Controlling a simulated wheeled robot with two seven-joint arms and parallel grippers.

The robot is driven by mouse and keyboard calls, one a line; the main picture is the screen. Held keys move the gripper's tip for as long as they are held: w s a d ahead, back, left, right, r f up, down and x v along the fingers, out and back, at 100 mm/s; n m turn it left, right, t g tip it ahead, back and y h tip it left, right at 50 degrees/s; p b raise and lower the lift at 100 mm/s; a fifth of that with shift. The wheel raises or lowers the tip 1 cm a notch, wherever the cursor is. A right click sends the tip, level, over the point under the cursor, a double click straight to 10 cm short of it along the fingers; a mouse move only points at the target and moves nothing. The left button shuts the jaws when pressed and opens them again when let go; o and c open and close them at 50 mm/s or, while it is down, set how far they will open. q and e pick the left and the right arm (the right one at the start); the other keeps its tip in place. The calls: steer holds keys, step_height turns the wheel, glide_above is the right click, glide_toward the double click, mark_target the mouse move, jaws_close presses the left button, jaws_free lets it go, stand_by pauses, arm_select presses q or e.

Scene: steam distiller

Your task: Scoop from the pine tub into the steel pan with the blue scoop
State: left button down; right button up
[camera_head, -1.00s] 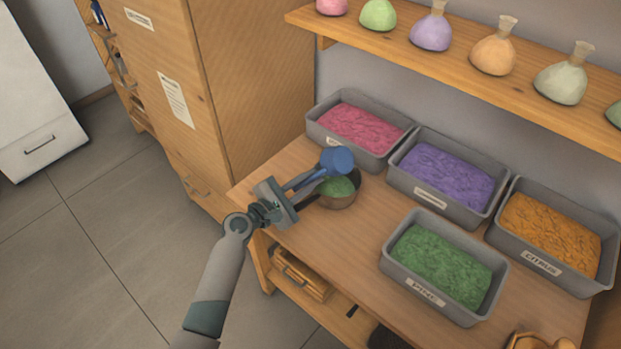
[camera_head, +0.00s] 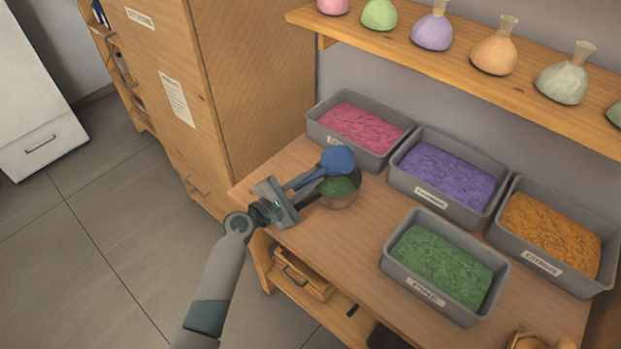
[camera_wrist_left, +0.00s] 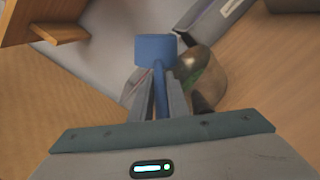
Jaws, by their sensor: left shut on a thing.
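My left gripper (camera_head: 303,187) is shut on the handle of the blue scoop (camera_head: 338,159). The scoop's head is over the steel pan (camera_head: 340,201), and its inside cannot be seen. The pan holds green material and stands at the left part of the table; it also shows in the left wrist view (camera_wrist_left: 208,85), just right of the blue scoop (camera_wrist_left: 156,50). The pine tub (camera_head: 445,262), a grey tub full of green material, stands at the table's front. My right gripper is not in view.
A pink-filled tub (camera_head: 360,130), a purple-filled tub (camera_head: 445,178) and an orange-filled tub (camera_head: 548,237) stand along the wall. A wooden shelf (camera_head: 440,65) with several flasks hangs above. A wooden cabinet (camera_head: 255,80) rises at the left. Bare tabletop (camera_head: 320,245) lies left of the pine tub.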

arm_select(q)
steer(key=shift+r, duration=0.1)
stand_by(0.3)
steer(key=shift+s+a+r, duration=0.1)
steer(key=shift+a+r, duration=0.15)
steer(key=shift+r, duration=0.15)
steer(key=s+a+r+m+g+h+b, duration=0.2)
steer(key=s+a+r+m+b, duration=0.1)
steer(key=s+a+r, duration=0.9)
steer(key=w+d+f, duration=0.4)
steer(key=w+d+f+t+y+p, duration=0.1)
steer(key=w+d+f, duration=0.3)
steer(key=w+d+f+t+y, duration=0.1)
steer(key=w+d+f, duration=0.2)
steer(key=d+f, duration=0.1)
steer(key=shift+w+d+p, duration=0.4)
steer(key=shift+d, duration=0.1)
steer(key=shift+s+d+y, duration=0.1)
steer(key=shift+y, duration=0.2)
